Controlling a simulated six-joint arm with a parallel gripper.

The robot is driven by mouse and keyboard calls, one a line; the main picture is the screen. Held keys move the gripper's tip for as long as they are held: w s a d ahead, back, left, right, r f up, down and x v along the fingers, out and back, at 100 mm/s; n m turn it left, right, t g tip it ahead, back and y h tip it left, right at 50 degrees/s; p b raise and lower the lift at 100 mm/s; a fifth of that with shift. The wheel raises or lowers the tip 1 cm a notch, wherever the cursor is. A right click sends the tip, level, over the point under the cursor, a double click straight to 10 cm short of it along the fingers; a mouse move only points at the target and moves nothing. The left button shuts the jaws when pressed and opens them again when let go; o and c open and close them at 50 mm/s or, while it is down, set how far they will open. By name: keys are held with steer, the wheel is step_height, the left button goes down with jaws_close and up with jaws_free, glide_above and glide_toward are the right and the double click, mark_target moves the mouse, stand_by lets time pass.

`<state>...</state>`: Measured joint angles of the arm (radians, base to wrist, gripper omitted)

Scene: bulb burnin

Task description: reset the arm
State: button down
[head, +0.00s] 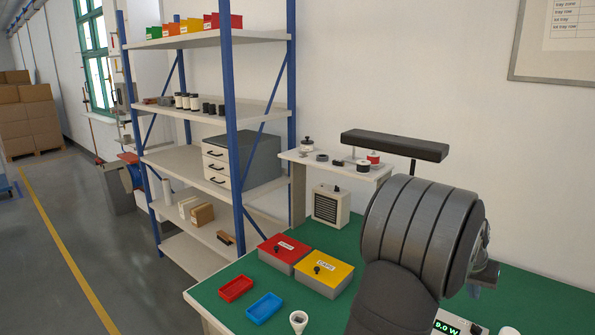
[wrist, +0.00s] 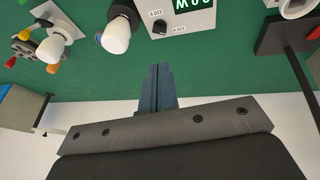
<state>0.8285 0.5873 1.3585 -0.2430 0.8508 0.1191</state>
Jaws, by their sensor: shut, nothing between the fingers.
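My gripper (wrist: 160,78) shows in the wrist view as two dark blue-grey fingers pressed together, with nothing between them. It is above the green bench top (wrist: 215,75), apart from the things there. In the head view my large dark arm covers the right part of the bench and hides most of the gripper. A white bulb (wrist: 117,36) stands in a dark holder to the left of the fingertips in the wrist view. Another white bulb (wrist: 50,48) is further left, by a fixture with coloured parts.
A meter box (wrist: 175,22) with a green display is beyond the fingertips. A dark stand (wrist: 282,32) is at right. On the bench are a red tray (head: 235,288), blue tray (head: 264,306), red-lidded box (head: 284,248) and yellow-lidded box (head: 324,272). A shelf rack (head: 229,110) stands behind.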

steer(key=a+n, duration=0.1)
steer(key=n, duration=0.1)
steer(key=s+a+r+n, duration=0.1)
steer(key=n, duration=0.2)
steer(key=shift+s+a+r, duration=0.1)
steer(key=shift+a+r, duration=0.05)
steer(key=shift+a, duration=0.2)
